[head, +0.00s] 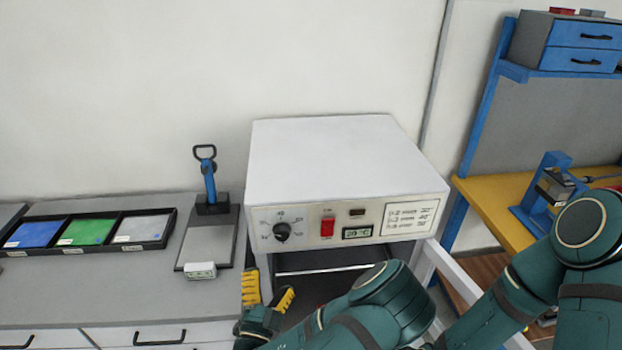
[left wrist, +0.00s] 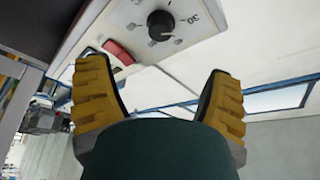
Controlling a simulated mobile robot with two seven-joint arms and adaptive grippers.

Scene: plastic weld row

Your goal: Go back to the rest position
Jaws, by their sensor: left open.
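My left gripper (head: 268,291) is low in the head view, in front of the lower left corner of the white machine (head: 335,160). Its two yellow ribbed fingers are spread apart with nothing between them. In the left wrist view the same gripper (left wrist: 158,78) is open and empty. The machine's control panel shows beyond the fingers there, with a black knob (left wrist: 160,25) and a red switch (left wrist: 118,52). In the head view the knob (head: 282,231) and red switch (head: 327,226) are uncovered. My right gripper is not in view.
On the grey counter (head: 60,290) at left are a tray of blue, green and grey pieces (head: 145,244) and a blue-handled press (head: 209,185). A yellow workbench (head: 500,213) with a blue frame stands at right. My teal arm links fill the lower right.

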